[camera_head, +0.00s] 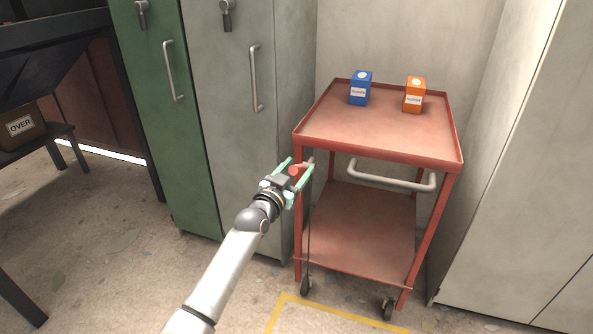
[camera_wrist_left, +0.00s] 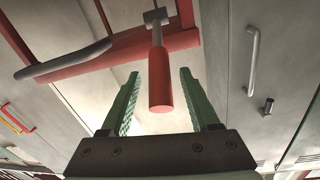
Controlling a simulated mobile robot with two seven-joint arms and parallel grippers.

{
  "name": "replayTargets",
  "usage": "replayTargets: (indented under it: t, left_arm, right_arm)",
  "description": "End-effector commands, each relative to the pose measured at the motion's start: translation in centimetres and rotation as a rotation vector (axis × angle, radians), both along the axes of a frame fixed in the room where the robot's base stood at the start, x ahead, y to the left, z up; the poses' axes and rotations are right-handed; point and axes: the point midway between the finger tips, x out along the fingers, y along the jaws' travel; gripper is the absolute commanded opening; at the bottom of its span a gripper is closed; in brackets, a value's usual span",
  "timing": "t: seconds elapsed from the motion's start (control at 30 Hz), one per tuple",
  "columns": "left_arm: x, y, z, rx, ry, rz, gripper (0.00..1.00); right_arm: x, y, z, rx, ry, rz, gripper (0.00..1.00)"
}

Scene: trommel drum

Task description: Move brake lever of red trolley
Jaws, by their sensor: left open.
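The red trolley (camera_head: 380,135) stands upright against the back wall, with an upper tray, a lower shelf and a grey push handle (camera_head: 392,180) on its near side. The brake lever (camera_head: 296,170) is at the trolley's left front corner. In the left wrist view the lever has a grey rod and a red cylindrical grip (camera_wrist_left: 160,82). My left gripper (camera_head: 301,163) is open, its green fingers on either side of the red grip. Gaps show between grip and fingers in the left wrist view (camera_wrist_left: 159,74). My right gripper is not in view.
A blue box (camera_head: 360,88) and an orange box (camera_head: 414,95) stand on the upper tray. A green locker (camera_head: 170,120) and a grey locker (camera_head: 232,130) are left of the trolley. A pale cabinet (camera_head: 520,190) is close on its right. Yellow tape (camera_head: 325,312) marks the floor in front.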

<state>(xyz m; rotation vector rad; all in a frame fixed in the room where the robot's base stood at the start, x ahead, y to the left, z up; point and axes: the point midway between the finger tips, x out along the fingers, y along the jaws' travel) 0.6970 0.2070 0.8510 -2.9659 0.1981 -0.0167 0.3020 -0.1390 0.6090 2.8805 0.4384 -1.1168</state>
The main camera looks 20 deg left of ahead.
Motion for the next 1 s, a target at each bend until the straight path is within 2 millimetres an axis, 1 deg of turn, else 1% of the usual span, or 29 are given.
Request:
replayTargets:
  t: [0.13, 0.6, 0.7, 1.0]
  left_arm:
    - [-0.01, -0.01, 0.02, 0.0, 0.0, 0.0, 0.62]
    - [-0.03, 0.0, 0.0, 0.0, 0.0, 0.0, 0.09]
    - [-0.03, 0.0, 0.0, 0.0, 0.0, 0.0, 0.0]
    - [-0.04, 0.02, -0.01, 0.001, 0.001, 0.0, 0.0]
  right_arm:
    - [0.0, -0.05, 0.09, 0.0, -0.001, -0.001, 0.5]
    - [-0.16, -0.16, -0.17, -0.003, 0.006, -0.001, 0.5]
    - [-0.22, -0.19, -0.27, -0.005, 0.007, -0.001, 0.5]
    - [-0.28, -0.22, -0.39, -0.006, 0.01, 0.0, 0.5]
